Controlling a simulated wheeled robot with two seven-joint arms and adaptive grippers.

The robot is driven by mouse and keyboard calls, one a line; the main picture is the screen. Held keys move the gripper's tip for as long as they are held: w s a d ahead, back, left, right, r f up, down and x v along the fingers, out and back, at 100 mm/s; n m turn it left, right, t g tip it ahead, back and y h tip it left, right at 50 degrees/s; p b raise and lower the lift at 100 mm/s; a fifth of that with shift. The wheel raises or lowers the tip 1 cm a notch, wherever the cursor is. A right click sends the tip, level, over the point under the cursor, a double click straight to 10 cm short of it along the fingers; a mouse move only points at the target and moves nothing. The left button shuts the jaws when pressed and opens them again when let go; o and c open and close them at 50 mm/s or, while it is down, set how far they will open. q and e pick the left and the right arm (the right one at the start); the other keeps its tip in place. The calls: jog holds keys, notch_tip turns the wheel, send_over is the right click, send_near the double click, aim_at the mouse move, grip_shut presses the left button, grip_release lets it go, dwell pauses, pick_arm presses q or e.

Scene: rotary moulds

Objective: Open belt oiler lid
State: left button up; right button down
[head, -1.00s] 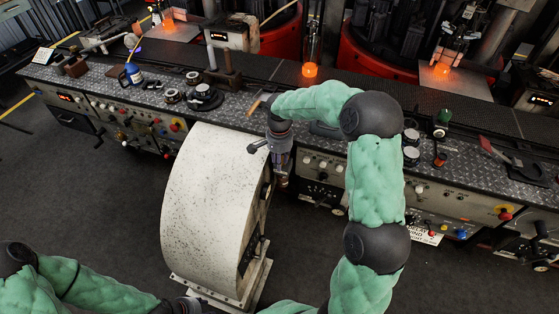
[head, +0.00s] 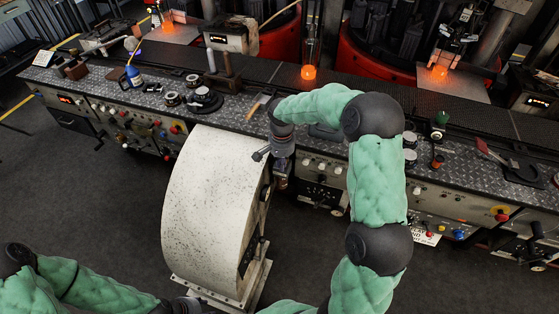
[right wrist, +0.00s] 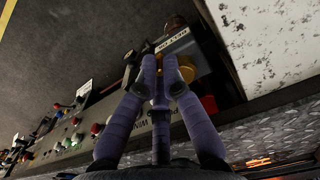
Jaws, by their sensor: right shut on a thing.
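The belt oiler, a small box with a white label reading BELT OIL (right wrist: 172,40), sits against the pale housing in the right wrist view. A dull yellow knob-like part (right wrist: 187,70) shows beside the fingertips. My right gripper (right wrist: 160,72) has its purple fingers closed together at the box, shut on a small part that the fingers mostly hide; I cannot tell for sure that it is the lid. In the head view the right gripper (head: 281,184) points down at the housing's right side, and the wrist hides the oiler. My left wrist (head: 190,304) is at the bottom edge; its fingers do not show.
The large cream curved housing (head: 215,200) stands in front of the bench, close left of my right gripper. The bench top (head: 235,118) carries tools, cups and a blue-white bottle (head: 133,76). The floor (head: 80,190) at left is clear.

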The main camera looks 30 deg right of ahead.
jog(key=shift+s+d+n+p, duration=0.15)
jog(key=shift+d+n+p, duration=1.35)
jog(key=shift+n, duration=1.55)
jog(key=shift+s+d+n+p, duration=0.15)
jog(key=shift+d+n+p, duration=1.4)
jog(key=shift+n, duration=1.55)
jog(key=shift+s+d+n+p, duration=0.15)
jog(key=shift+d+n+p, duration=0.85)
jog(key=shift+n+p, duration=1.5)
jog(key=shift+n+b, duration=0.55)
jog(key=shift+n, duration=0.1)
jog(key=c, duration=1.4)
grip_release()
notch_tip(320, 180, up, 12)
